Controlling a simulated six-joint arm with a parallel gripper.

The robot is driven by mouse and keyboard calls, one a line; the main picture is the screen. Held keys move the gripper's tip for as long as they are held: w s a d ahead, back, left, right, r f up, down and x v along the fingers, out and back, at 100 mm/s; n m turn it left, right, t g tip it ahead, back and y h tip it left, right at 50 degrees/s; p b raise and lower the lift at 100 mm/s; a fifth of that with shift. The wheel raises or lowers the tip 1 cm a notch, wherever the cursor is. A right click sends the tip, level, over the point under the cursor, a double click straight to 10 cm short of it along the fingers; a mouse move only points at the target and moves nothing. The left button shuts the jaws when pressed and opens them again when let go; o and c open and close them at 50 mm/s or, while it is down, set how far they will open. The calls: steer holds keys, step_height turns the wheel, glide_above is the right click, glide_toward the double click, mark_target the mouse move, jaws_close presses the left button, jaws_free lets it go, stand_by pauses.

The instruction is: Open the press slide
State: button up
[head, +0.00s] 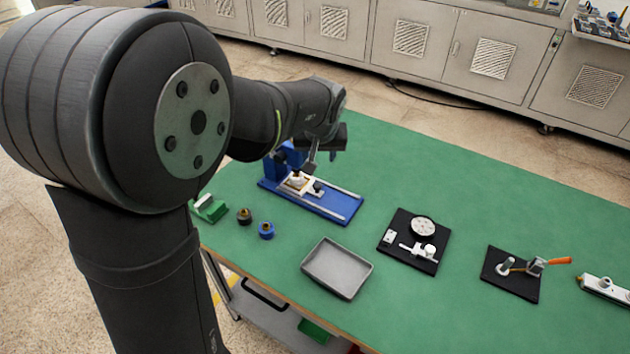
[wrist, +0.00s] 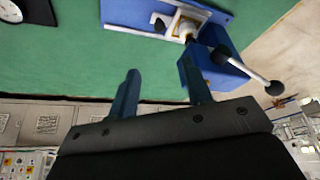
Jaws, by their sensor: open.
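The press has a blue base (head: 330,206) with two pale rails and a blue upright body (head: 284,158) at its left end. A white slide (head: 302,184) sits on the rails close to the body, with a black knob (head: 318,187) on its right side. In the wrist view the slide (wrist: 187,22) and its knob (wrist: 160,25) show at the top, next to the blue body and a lever (wrist: 247,67) with black ball ends. My gripper (wrist: 162,70) is open and empty, apart from the knob. In the head view my gripper (head: 321,160) hangs above the press, partly hidden by my wrist.
A grey tray (head: 338,268) lies in front of the press. Black fixture plates (head: 408,257) (head: 512,285) lie to the right. The green table behind the press is clear.

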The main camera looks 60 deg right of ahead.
mark_target(317, 185)
steer(key=x, duration=1.7)
steer(key=shift+d+f, duration=0.15)
steer(key=shift+d, duration=0.05)
steer(key=shift+c, duration=0.5)
